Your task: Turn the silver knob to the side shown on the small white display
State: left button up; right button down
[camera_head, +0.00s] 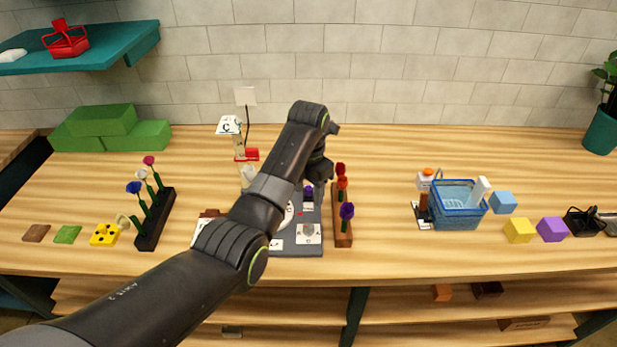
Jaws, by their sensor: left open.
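A small silver-grey round piece, which looks like the knob (308,229), sits on a white square plate at the front right of a grey board (290,250). Its turned side is too small to tell. A small blank-looking white panel (245,96) stands on a post at the back; I cannot tell whether it is the display or read any side on it. My left gripper (312,188) is open and points down over the back right of the board, behind the knob and apart from it. My left forearm hides the left part of the board. My right gripper is not in view.
A dark rack of flowers (154,222) stands left, and a wooden rack of red and purple flowers (342,225) stands close right of the board. A white sign with a C (229,125) is behind. A blue basket (456,208) is farther right, with free table between.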

pick_arm(q)
jog(key=shift+r+b, duration=0.3)
jog(key=shift+r, duration=1.85)
